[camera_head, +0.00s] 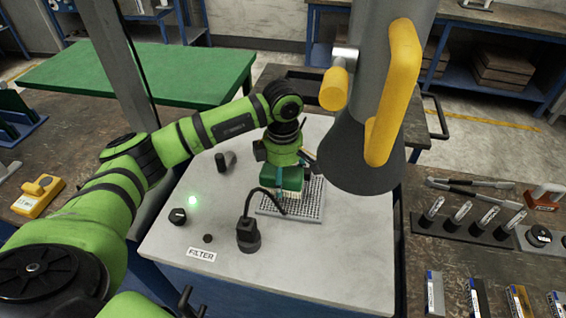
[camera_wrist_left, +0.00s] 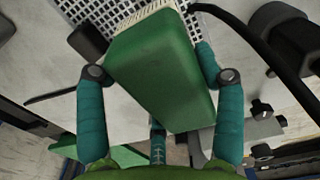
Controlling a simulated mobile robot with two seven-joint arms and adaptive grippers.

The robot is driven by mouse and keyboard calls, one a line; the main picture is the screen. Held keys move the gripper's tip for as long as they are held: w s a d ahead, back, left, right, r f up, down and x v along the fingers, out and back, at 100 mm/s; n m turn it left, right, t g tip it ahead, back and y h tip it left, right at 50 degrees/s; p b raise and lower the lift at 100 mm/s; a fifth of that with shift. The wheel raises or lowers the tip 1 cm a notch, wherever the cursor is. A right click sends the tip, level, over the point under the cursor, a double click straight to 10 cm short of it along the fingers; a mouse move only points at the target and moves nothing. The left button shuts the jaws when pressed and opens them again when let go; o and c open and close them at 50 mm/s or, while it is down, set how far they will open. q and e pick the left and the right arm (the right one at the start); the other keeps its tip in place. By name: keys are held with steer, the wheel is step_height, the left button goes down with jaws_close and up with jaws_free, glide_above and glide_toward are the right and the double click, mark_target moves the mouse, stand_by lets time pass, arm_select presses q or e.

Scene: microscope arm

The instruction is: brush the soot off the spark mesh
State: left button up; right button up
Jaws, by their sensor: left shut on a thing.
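The spark mesh (camera_head: 314,206) is a pale perforated plate lying flat on the light-topped bench. It also shows at the top of the left wrist view (camera_wrist_left: 228,36). A green brush (camera_head: 289,178) with pale bristles is over the mesh's far left part; its bristles appear to reach the mesh, but contact is hard to tell. In the left wrist view, the brush's green block (camera_wrist_left: 160,72) lies between the teal fingers of my left gripper (camera_wrist_left: 160,76), which is shut on it. Soot cannot be made out. My right gripper is not seen.
A grey hood (camera_head: 362,150) with yellow handles hangs close on the right. A black stand with a curved cable (camera_head: 248,235) is just left of the mesh. A dark knob (camera_head: 178,216), a green light (camera_head: 193,201) and a FILTER label (camera_head: 202,255) are on the left.

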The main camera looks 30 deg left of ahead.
mark_target(291, 201)
arm_select(q)
steer(key=shift+s+r, duration=0.1)
steer(key=shift+s, duration=0.5)
steer(key=shift+w+d+f+b, duration=0.15)
steer(key=shift+f+b, duration=0.65)
steer(key=shift+f, duration=1.35)
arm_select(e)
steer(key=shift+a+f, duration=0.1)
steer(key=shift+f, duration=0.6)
arm_select(q)
steer(key=shift+f+b, duration=0.4)
steer(key=shift+b, duration=0.25)
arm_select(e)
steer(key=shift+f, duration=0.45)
arm_select(q)
steer(key=shift+w+d+r, duration=0.1)
steer(key=shift+w+d, duration=0.1)
steer(key=shift+d, duration=0.35)
steer(key=shift+w+d, duration=0.15)
steer(key=shift+d, duration=0.4)
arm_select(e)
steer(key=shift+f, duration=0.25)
